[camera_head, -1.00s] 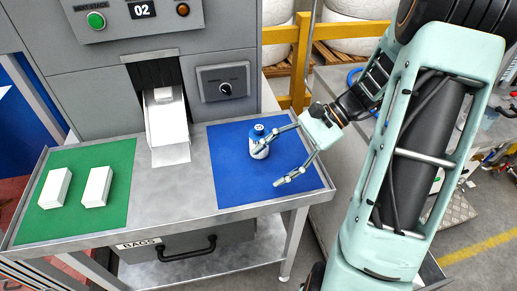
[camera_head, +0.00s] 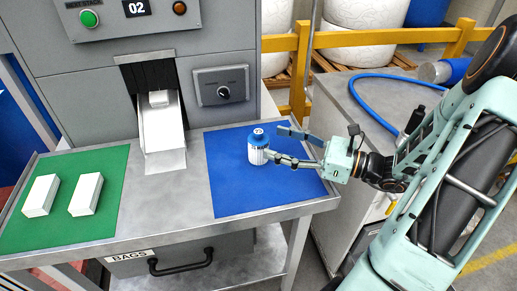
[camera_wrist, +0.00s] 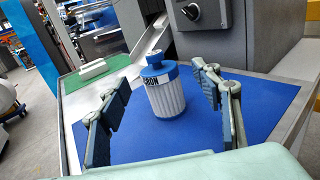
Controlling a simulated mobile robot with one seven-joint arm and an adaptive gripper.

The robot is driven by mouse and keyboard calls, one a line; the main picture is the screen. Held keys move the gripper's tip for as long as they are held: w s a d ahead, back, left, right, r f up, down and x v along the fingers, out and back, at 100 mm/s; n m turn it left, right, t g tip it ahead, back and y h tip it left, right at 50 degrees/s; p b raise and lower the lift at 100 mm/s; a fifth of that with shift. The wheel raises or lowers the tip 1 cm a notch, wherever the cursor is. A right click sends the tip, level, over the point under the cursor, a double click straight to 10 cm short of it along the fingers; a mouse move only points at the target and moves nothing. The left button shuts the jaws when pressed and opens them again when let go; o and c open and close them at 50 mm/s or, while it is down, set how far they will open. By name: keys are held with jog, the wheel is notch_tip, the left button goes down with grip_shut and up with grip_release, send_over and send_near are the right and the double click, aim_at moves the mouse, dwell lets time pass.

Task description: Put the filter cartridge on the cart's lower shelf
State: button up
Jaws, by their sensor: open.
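The filter cartridge (camera_head: 258,150) is a white ribbed cylinder with a blue top and dark lettering. It stands upright on the blue mat (camera_head: 240,197), on the right of the metal table. My gripper (camera_head: 280,145) is open and roughly level just right of it, fingers pointing left toward it. In the wrist view the cartridge (camera_wrist: 167,92) shows between the two spread fingers, farther out, with blue mat visible on either side. I see no grip on it; contact with a finger cannot be told. I cannot make out a cart or its lower shelf for certain.
Two white blocks (camera_head: 62,195) lie on a green mat (camera_head: 105,220) at the left. A grey machine with a chute (camera_head: 162,135) stands behind the table. A grey cabinet (camera_head: 335,125) with a blue hose (camera_head: 357,92) is at the right, before a yellow rail.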

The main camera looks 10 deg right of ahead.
aim_at(259, 131)
jog(key=x, duration=0.5)
jog(key=shift+w+a+f, duration=0.1)
jog(key=shift+a, duration=0.35)
jog(key=c, duration=1.4)
jog(key=shift+r, duration=0.45)
notch_tip(259, 131, up, 3)
jog(key=shift+f+p, duration=0.15)
jog(key=shift+p, duration=0.2)
jog(key=shift+s+d+r+p, duration=0.15)
jog(key=shift+s+r, duration=1.35)
jog(key=shift+s, duration=0.85)
jog(key=shift+s+a+r+p, duration=0.15)
jog(key=shift+s+r, duration=1.4)
jog(key=shift+s, duration=0.8)
jog(key=shift+s+d+r+p, duration=0.15)
jog(key=shift+s+r, duration=1.35)
jog(key=shift+s, duration=0.8)
